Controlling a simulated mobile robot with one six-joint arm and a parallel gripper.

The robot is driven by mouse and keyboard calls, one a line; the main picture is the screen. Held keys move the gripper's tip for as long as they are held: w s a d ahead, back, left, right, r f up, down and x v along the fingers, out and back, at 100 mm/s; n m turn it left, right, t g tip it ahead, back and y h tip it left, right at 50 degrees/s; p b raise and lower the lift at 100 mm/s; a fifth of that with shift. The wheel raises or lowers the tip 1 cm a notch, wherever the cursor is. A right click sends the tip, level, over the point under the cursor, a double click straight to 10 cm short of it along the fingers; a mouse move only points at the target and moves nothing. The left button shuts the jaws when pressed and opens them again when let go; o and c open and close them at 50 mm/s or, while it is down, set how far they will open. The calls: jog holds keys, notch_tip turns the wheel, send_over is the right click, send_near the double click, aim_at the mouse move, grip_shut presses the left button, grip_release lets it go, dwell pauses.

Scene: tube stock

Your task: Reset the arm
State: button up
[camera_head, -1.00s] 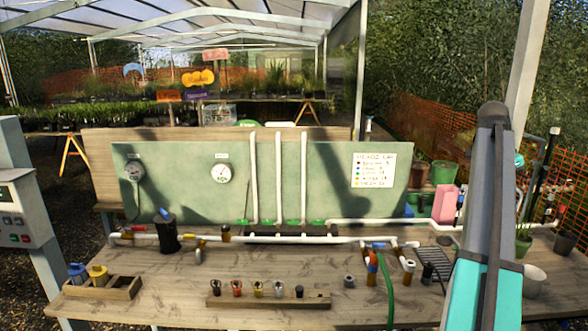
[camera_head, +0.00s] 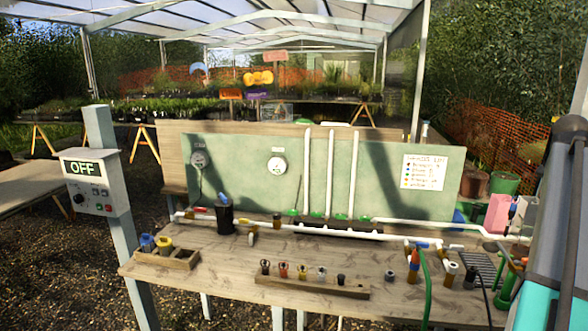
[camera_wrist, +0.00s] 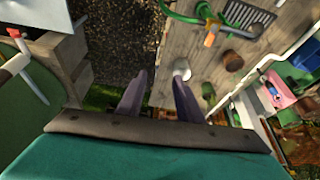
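My gripper (camera_wrist: 162,80) shows in the wrist view with its two dark fingers spread apart and nothing held between them. A small white pot (camera_wrist: 182,68) lies beyond the right fingertip, near the edge of the wooden bench (camera_wrist: 215,75). My arm fills the right edge of the head view, and the gripper itself is out of that view.
The bench (camera_head: 225,262) carries white piping, a green panel (camera_head: 235,160) with two gauges, a rack (camera_head: 310,288) of several fittings and a wooden tray (camera_head: 150,257). A control box (camera_head: 95,182) reading OFF stands on a post at left. Gravel lies in front.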

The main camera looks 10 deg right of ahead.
jog(key=w+a+f+n+t+y, duration=0.1)
jog(key=w+a+f+n, duration=0.45)
jog(key=a+f, duration=0.7)
jog(key=w+a+f+n+y, duration=0.1)
jog(key=w+a+f+n, duration=0.2)
jog(key=w+a+f, duration=0.9)
jog(key=s+a+f+n+y, duration=0.1)
jog(key=s+a+f+n, duration=0.3)
jog(key=a+f, duration=0.9)
jog(key=s+a+f+n+y, duration=0.1)
jog(key=s+a+f+n, duration=0.25)
jog(key=a+f, duration=0.95)
jog(key=s+a+f+n, duration=0.2)
jog(key=s+a, duration=0.2)
jog(key=a, duration=0.3)
jog(key=s+a+f+n, duration=0.3)
jog(key=a, duration=0.3)
jog(key=s+f+g+b, duration=0.5)
jog(key=s+f+b, duration=0.5)
jog(key=s+f, duration=1.5)
notch_tip(320, 180, down, 3)
jog(key=shift+s+g, duration=0.35)
jog(key=shift+g, duration=0.05)
